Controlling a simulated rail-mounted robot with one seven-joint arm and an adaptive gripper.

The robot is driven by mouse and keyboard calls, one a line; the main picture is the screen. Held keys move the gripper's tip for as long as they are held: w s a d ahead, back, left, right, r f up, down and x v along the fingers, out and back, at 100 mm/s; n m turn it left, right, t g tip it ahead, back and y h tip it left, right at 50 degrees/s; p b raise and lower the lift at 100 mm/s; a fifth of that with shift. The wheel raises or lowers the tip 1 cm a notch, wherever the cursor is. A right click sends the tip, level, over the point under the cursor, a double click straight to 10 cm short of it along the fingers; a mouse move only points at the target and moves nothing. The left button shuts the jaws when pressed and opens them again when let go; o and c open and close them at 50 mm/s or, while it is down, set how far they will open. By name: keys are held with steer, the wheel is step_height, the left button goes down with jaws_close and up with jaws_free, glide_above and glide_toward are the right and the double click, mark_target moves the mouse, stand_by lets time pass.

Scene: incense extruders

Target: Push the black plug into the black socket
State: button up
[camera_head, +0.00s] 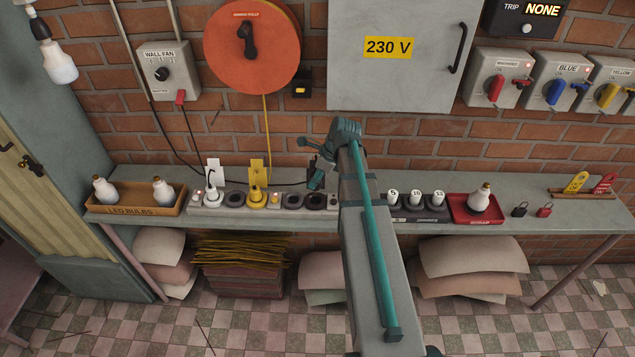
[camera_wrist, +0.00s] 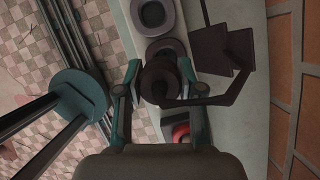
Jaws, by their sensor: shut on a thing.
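My gripper (camera_head: 316,181) is shut on the black plug, over the right end of the socket strip (camera_head: 224,208) in the head view. In the wrist view the plug (camera_wrist: 158,80) is a dark round body between the two fingers of my gripper (camera_wrist: 159,92). A dark tag (camera_wrist: 222,48) and a bent dark piece stick out to its right. A black socket (camera_head: 315,201) shows just below the gripper in the head view, and a dark round socket (camera_wrist: 168,46) partly shows beside the plug in the wrist view. I cannot tell whether plug and socket touch.
Another dark socket (camera_head: 292,201), a yellow plug (camera_head: 256,197) and a white plug (camera_head: 210,198) are left along the strip. A red switch (camera_wrist: 180,132) is near the plug. Numbered pieces (camera_head: 415,202) and a red tray (camera_head: 468,216) stand right of my arm.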

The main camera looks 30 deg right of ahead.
steer(key=shift+w+d+f, duration=0.1)
steer(key=shift+w+d, duration=0.2)
steer(key=shift+w, duration=0.2)
steer(key=shift+a+f+b, duration=0.2)
steer(key=shift+f+b, duration=1.95)
steer(key=shift+f, duration=0.5)
steer(key=shift+p, duration=0.6)
steer(key=shift+f+b, duration=0.4)
steer(key=shift+f, duration=1)
steer(key=o, duration=1.2)
steer(key=shift+d, duration=0.1)
